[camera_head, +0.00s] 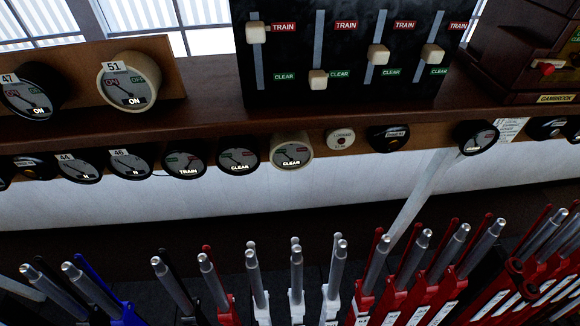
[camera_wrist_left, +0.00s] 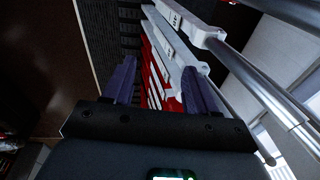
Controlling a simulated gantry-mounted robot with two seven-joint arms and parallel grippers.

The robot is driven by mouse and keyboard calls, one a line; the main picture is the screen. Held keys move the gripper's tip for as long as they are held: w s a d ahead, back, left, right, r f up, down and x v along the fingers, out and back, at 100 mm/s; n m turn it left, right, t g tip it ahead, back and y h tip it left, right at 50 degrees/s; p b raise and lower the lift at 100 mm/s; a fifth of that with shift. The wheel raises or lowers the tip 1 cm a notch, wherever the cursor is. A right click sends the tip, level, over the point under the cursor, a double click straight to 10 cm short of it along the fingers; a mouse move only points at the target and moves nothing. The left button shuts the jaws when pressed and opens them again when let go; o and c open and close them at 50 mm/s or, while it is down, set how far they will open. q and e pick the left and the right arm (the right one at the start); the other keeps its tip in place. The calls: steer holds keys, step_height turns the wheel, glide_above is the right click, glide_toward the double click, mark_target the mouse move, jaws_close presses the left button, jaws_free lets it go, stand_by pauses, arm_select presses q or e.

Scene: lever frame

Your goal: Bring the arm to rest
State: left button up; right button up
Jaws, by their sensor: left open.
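My left gripper (camera_wrist_left: 160,78) shows only in the left wrist view. Its two dark purple fingers are apart and nothing is held between them. Beyond the fingers are levers with white plates (camera_wrist_left: 171,38) and red ones (camera_wrist_left: 154,76). I cannot tell whether the right finger touches the nearest white one. In the head view neither arm nor gripper shows. My right gripper is in no view.
A row of levers with metal handles (camera_head: 297,255) spans the bottom of the head view. Above it is a wooden shelf (camera_head: 205,100) with round dials (camera_head: 292,152) and a black slider box (camera_head: 345,50). In the wrist view, metal handles (camera_wrist_left: 262,85) extend at right.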

arm_select(q)
steer(key=a+r+n+t, duration=0.2)
steer(key=a+r+n, duration=0.3)
steer(key=n, duration=1)
steer(key=a, duration=0.3)
steer(key=shift+w+a+n+y, duration=0.15)
steer(key=shift+w+n+y, duration=0.15)
steer(key=shift+y, duration=0.1)
